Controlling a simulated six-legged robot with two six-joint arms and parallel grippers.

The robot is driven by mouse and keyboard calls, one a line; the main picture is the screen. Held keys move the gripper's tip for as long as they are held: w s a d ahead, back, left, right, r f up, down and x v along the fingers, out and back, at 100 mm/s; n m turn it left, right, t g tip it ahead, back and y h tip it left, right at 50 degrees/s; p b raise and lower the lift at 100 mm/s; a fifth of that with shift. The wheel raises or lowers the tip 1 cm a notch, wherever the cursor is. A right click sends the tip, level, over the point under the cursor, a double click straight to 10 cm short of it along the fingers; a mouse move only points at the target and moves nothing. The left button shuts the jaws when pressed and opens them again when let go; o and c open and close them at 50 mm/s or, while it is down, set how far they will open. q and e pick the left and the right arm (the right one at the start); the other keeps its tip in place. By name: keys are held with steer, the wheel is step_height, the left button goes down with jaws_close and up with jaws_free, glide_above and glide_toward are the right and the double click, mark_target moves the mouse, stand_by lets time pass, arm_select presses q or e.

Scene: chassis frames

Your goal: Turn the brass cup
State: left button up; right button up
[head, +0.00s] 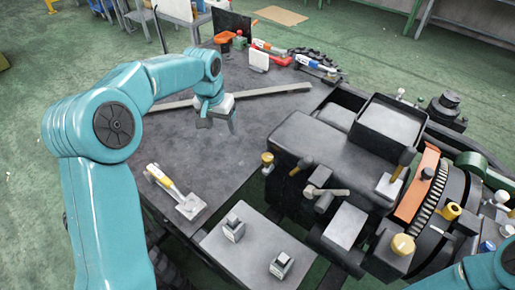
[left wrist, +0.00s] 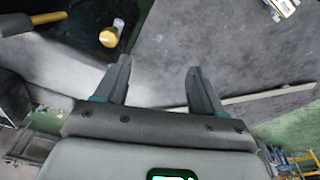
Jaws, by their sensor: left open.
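A small brass cup (head: 267,158) stands at the left edge of the dark machine, beside the grey table. A yellow-brass piece with a pale cylindrical end, which looks like the same cup (left wrist: 108,38), shows in the left wrist view beyond the tip of the left-hand finger. My left gripper (head: 216,120) hangs over the table, up and to the left of the cup in the head view. Its two fingers (left wrist: 155,75) are apart, with only table surface between them; they do not touch the cup. My right gripper is not in view; part of a teal arm shows at the lower right.
The machine (head: 330,145) fills the right side, with levers and other yellow knobs (head: 403,244). A yellow-handled tool (head: 172,190) lies at the table's front left. A long flat bar (head: 270,95) lies across the table behind my gripper. The table's middle is clear.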

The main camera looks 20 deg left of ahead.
arm_select(q)
steer(key=w+d+r+g, duration=0.1)
steer(key=w+d+g, duration=0.1)
steer(key=w+d, duration=0.35)
steer(key=m, duration=0.2)
glide_above(267, 157)
step_height(267, 157, down, 3)
step_height(267, 157, down, 15)
steer(key=shift+f+p, duration=0.15)
steer(key=shift+p, duration=0.95)
steer(key=c, duration=1.1)
